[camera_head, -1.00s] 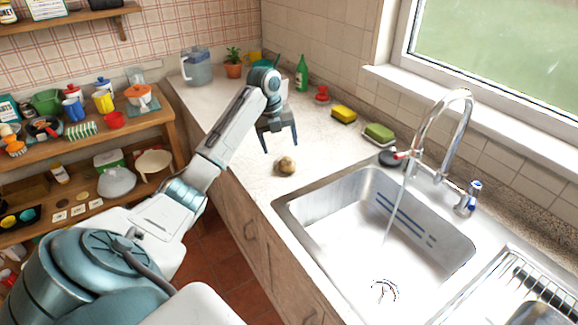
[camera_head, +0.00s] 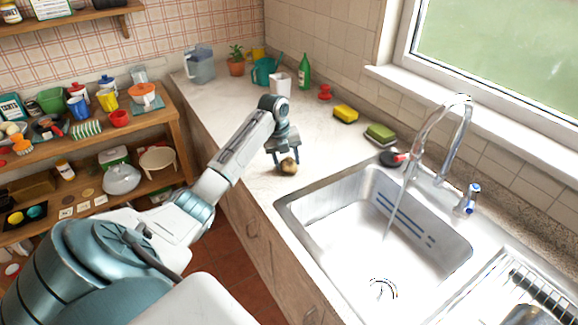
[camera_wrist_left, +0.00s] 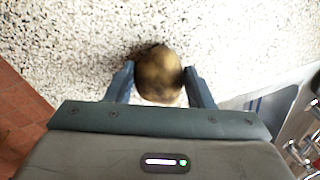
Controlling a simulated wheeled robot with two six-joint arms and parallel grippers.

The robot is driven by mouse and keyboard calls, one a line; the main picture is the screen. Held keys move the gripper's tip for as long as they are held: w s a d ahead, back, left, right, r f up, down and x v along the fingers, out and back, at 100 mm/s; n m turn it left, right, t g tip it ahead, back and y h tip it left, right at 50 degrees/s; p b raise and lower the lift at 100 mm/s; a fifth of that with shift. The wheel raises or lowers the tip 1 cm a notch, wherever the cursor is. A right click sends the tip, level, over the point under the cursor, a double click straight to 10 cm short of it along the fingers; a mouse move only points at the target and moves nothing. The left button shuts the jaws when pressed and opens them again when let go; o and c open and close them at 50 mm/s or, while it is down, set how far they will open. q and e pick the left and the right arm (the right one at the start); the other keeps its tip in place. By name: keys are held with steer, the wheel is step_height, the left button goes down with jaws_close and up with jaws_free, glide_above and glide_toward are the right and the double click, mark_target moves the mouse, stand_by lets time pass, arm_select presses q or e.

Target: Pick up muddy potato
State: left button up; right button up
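The muddy potato (camera_head: 289,166) is a small round brown lump on the pale speckled counter, left of the sink's back corner. My left gripper (camera_head: 286,160) points down at it with its fingers spread. In the left wrist view the potato (camera_wrist_left: 159,75) sits between the two fingertips of the left gripper (camera_wrist_left: 160,80), with little gap on either side. The gripper looks open; contact with the potato cannot be made out. The potato rests on the counter. My right gripper is not in view.
The steel sink (camera_head: 330,235) with running tap (camera_head: 440,130) lies just right of the potato. Sponges (camera_head: 380,132), a green bottle (camera_head: 304,72), a white cup (camera_head: 281,84) and a teal watering can (camera_head: 266,70) stand farther back. The counter around the potato is clear.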

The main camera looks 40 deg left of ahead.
mark_target(288, 161)
arm_select(q)
steer(key=shift+c, duration=1.1)
steer(key=shift+r, duration=0.15)
steer(key=shift+r+b, duration=0.3)
steer(key=shift+s+d+r+b, duration=0.2)
steer(key=shift+r+b, duration=0.2)
steer(key=shift+r, duration=0.2)
steer(key=shift+s+d+r+b, duration=0.15)
steer(key=shift+r+b, duration=0.2)
steer(key=shift+r, duration=0.25)
steer(key=s+d+b, duration=0.1)
steer(key=s+d, duration=0.2)
steer(key=s+d+r+b, duration=0.1)
steer(key=s+d, duration=0.1)
steer(key=s, duration=0.2)
steer(key=s+d+b, duration=0.1)
steer(key=s+d, duration=0.2)
steer(key=s, duration=0.1)
steer(key=shift+s+d+r, duration=0.25)
steer(key=shift+d+r, duration=0.05)
steer(key=shift+s+d, duration=0.2)
steer(key=shift+s, duration=0.05)
